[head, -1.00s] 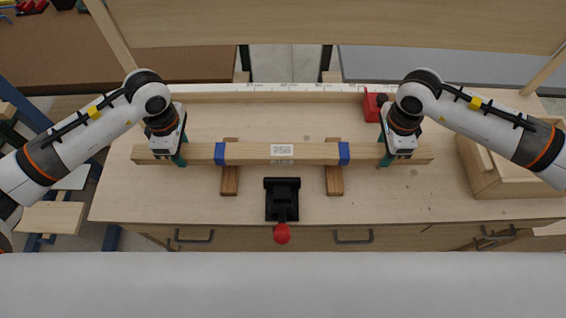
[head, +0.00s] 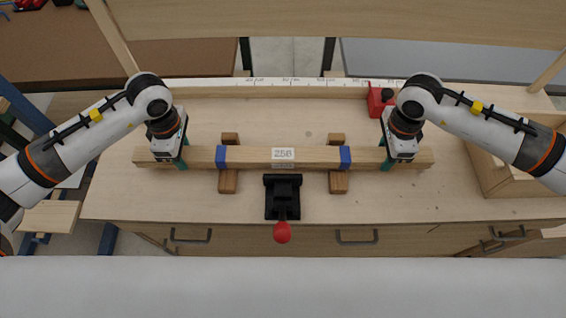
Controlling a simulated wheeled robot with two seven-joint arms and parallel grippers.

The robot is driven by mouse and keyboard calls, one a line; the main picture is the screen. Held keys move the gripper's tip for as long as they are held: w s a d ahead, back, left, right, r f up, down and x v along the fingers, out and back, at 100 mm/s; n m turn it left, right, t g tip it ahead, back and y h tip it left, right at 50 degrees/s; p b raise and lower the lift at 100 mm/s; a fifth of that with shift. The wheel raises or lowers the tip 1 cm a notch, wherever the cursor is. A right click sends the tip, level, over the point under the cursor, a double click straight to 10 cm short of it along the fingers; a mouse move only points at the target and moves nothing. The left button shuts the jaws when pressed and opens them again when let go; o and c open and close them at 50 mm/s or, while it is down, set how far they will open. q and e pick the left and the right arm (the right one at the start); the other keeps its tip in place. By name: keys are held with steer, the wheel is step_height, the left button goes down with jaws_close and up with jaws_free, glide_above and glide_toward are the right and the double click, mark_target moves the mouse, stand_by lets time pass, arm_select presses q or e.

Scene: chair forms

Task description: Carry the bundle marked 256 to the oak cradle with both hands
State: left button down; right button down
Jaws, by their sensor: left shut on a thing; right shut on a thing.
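The bundle marked 256 (head: 255,155) is a long pale wooden bar with two blue bands and a white label. It lies level, left to right, across the two short brown blocks of the oak cradle (head: 228,182); the right block (head: 338,182) also shows. The blocks stick out behind and in front of the bundle. I cannot tell from above whether the bundle touches them. My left gripper (head: 180,157) is shut around the bundle near its left end. My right gripper (head: 387,157) is shut around it near its right end.
A black toggle clamp with a red knob (head: 282,232) stands in front of the bundle's middle. A ruler strip (head: 290,81) runs along the bench's back. A red block (head: 377,98) sits behind my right gripper, and a wooden box (head: 490,172) stands at the right.

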arm_select(q)
steer(key=shift+f+b, duration=0.5)
steer(key=shift+f, duration=0.2)
arm_select(e)
steer(key=shift+f, duration=0.65)
arm_select(q)
steer(key=c, duration=0.8)
jaws_free()
steer(key=shift+r, duration=0.1)
arm_select(e)
steer(key=c, duration=0.8)
jaws_free()
steer(key=shift+r, duration=0.35)
arm_select(q)
step_height(320, 180, up, 12)
steer(key=shift+f, duration=0.1)
arm_select(e)
step_height(320, 180, up, 11)
steer(key=shift+r, duration=0.2)
arm_select(q)
steer(key=shift+s, duration=0.15)
arm_select(e)
steer(key=shift+s+f, duration=0.1)
